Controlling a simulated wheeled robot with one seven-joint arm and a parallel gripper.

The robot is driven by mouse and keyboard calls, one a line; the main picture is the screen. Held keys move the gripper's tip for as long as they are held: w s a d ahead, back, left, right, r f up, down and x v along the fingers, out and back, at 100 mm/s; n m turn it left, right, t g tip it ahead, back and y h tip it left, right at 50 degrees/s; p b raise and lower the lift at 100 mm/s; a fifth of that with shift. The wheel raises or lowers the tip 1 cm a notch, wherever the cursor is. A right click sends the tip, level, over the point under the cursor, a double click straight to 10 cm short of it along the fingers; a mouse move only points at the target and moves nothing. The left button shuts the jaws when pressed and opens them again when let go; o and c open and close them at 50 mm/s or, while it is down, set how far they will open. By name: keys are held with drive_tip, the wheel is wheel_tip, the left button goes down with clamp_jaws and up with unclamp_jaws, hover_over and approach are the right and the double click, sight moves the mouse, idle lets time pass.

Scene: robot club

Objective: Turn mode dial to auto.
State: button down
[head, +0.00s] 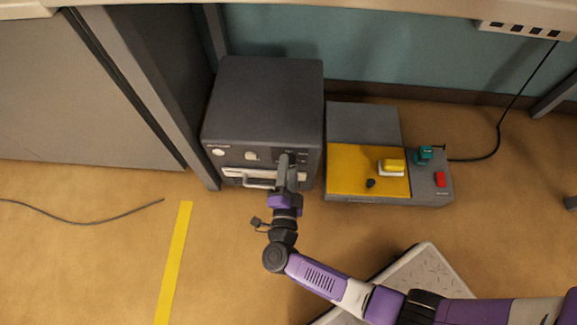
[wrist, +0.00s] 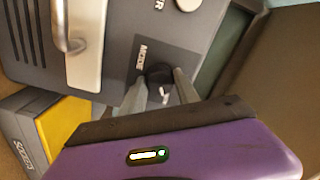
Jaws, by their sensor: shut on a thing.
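The mode dial is a black round knob (wrist: 160,76) with a white pointer mark, beside a "MODE" label on the dark grey box (head: 265,85). In the wrist view my gripper (wrist: 157,82) has one finger on each side of the dial and is shut on it. The white mark lies between the fingers; the setting words around the dial are too hidden to read. In the head view my gripper (head: 289,163) reaches the right of the box's front panel and covers most of the dial.
The box front also has a pale knob (head: 251,156), a round white one (head: 218,152) and a drawer handle (head: 258,184). To the right stands a grey and yellow console (head: 345,165) with a red button (head: 440,179). A cable (head: 90,221) lies on the floor at left.

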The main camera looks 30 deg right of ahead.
drive_tip(key=c, duration=0.9)
unclamp_jaws()
drive_tip(key=shift+s+a, duration=0.1)
drive_tip(key=p+v, duration=0.2)
drive_tip(key=v, duration=0.5)
drive_tip(key=shift+s, duration=0.3)
drive_tip(key=shift+a, duration=0.2)
